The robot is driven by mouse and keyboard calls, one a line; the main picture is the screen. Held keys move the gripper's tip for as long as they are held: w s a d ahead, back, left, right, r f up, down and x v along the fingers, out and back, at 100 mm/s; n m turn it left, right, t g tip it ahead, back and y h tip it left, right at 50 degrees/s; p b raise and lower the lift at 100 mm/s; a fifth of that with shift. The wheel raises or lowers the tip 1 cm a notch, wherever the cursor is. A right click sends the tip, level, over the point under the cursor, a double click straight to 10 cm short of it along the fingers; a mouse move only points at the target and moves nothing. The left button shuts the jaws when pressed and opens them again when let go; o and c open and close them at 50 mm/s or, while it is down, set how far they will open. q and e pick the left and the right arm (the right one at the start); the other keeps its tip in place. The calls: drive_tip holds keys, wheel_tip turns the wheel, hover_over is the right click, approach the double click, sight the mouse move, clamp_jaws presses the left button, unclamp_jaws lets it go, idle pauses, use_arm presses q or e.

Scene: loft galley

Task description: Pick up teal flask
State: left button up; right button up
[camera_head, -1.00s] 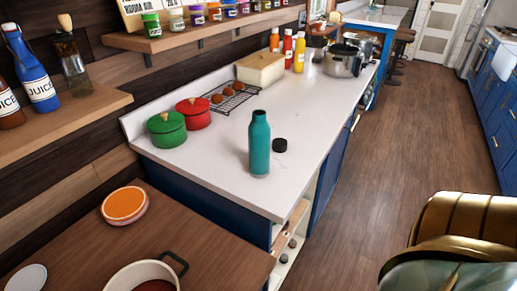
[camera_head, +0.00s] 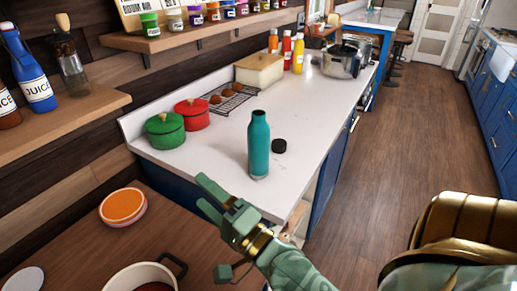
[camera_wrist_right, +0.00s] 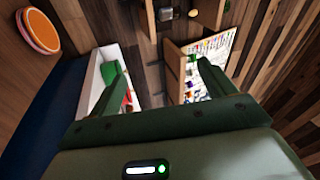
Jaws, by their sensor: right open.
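The teal flask (camera_head: 258,147) stands upright and uncapped on the white counter (camera_head: 230,188), near its front end. A black cap (camera_head: 279,146) lies just to its right. My right gripper (camera_head: 203,191) is open and empty, left of and below the flask in the head view, with its fingers pointing up and left. It is apart from the flask. In the right wrist view, its two spread fingers (camera_wrist_right: 165,78) have nothing between them, and I cannot make out the flask there. My left gripper is not in view.
A green pot (camera_head: 165,131) and a red pot (camera_head: 192,114) stand on the counter left of the flask. A cooling rack (camera_head: 234,100) lies behind. The wooden table (camera_head: 75,243) in front holds orange-topped stacked dishes (camera_head: 123,205) and a cream pot (camera_head: 135,277).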

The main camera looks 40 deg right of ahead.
drive_tip(key=w+d+r+m+t+h, duration=0.1)
drive_tip(key=d+r+m+h, duration=0.1)
drive_tip(key=d+m+h, duration=0.6)
drive_tip(key=m+g+h, duration=0.7)
drive_tip(key=m+g, duration=0.1)
drive_tip(key=m, duration=1.3)
approach(260, 151)
drive_tip(key=x, duration=0.9)
drive_tip(key=shift+w+d+b, duration=0.1)
drive_tip(key=shift+d+b, duration=0.05)
drive_tip(key=shift+b, duration=0.2)
drive_tip(key=b+x, duration=0.1)
drive_tip(key=x, duration=0.4)
drive_tip(key=shift+w+d, duration=0.1)
drive_tip(key=shift+w, duration=0.2)
drive_tip(key=c, duration=1.4)
drive_tip(key=shift+r, duration=0.1)
